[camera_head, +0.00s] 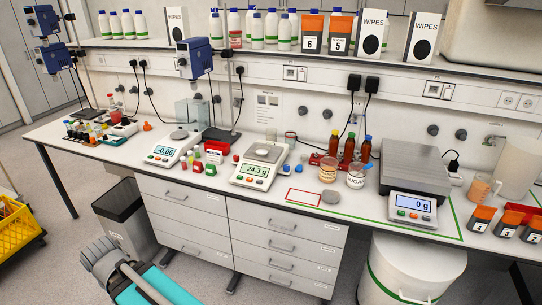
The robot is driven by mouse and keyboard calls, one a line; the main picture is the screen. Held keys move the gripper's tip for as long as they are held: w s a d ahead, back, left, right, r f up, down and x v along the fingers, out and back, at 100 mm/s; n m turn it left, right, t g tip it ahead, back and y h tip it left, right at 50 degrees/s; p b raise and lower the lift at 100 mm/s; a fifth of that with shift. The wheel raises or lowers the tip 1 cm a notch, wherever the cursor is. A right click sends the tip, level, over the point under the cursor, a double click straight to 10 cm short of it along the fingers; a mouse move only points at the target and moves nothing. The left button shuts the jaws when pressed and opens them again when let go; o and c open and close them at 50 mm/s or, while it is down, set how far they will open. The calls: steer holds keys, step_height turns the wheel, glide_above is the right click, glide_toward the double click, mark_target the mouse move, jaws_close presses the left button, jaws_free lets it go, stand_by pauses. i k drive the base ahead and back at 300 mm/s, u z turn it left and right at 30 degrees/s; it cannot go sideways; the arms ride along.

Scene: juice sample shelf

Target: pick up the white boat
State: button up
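I cannot pick out the white boat for certain. A small pale shape (264,150) sits on the pan of the middle balance (258,168), whose display reads 24.3 g; it is too small to tell whether it is the boat. Part of my arm, teal and grey, shows at the bottom left, in front of the bench and well apart from the balances. No gripper fingers can be made out.
The left balance (172,152) reads -0.06, and a large scale (412,178) at the right reads 0 g. A red tray (217,146), brown bottles (349,147) and two tubs crowd the middle. A grey bin (122,220) stands below the bench.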

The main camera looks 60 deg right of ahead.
mark_target(260, 150)
steer(key=z, duration=0.95)
steer(key=i, duration=1)
steer(key=u, duration=0.05)
